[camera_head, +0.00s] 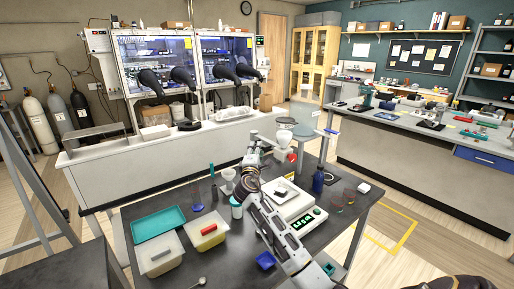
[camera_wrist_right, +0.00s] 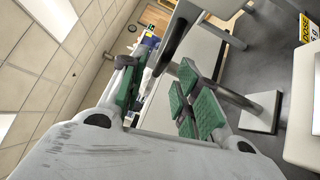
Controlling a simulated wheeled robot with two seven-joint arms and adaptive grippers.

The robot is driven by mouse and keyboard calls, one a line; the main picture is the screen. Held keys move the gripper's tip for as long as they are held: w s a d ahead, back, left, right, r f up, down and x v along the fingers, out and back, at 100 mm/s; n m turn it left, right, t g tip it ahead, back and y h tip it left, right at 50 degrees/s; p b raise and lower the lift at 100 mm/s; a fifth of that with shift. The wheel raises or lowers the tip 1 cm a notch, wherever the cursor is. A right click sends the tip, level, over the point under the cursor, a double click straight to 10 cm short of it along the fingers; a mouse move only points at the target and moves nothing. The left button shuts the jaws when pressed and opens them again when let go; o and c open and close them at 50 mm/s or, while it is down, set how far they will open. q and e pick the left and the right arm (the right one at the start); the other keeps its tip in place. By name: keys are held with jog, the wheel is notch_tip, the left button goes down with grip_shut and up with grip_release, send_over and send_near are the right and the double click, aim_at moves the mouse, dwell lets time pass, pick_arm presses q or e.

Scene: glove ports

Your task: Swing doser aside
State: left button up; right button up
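My right gripper (camera_head: 256,143) reaches over the bench past the balance (camera_head: 295,204), with its fingers toward the back. In the right wrist view the green-padded fingers (camera_wrist_right: 160,95) are apart, and I see nothing clearly clamped between them. A grey post (camera_wrist_right: 236,96) on a pale base plate (camera_wrist_right: 262,112) stands just beyond the fingers; I cannot tell whether they touch it. A yellow label reading DOSE (camera_wrist_right: 305,28) shows at the right edge. In the head view a white cone-shaped part (camera_head: 281,139) sits near the gripper; I cannot tell if it is the doser. My left gripper is not in view.
A pale counter with glove boxes (camera_head: 155,65) stands behind.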

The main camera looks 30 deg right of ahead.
jog(key=shift+x, duration=1.35)
grip_shut()
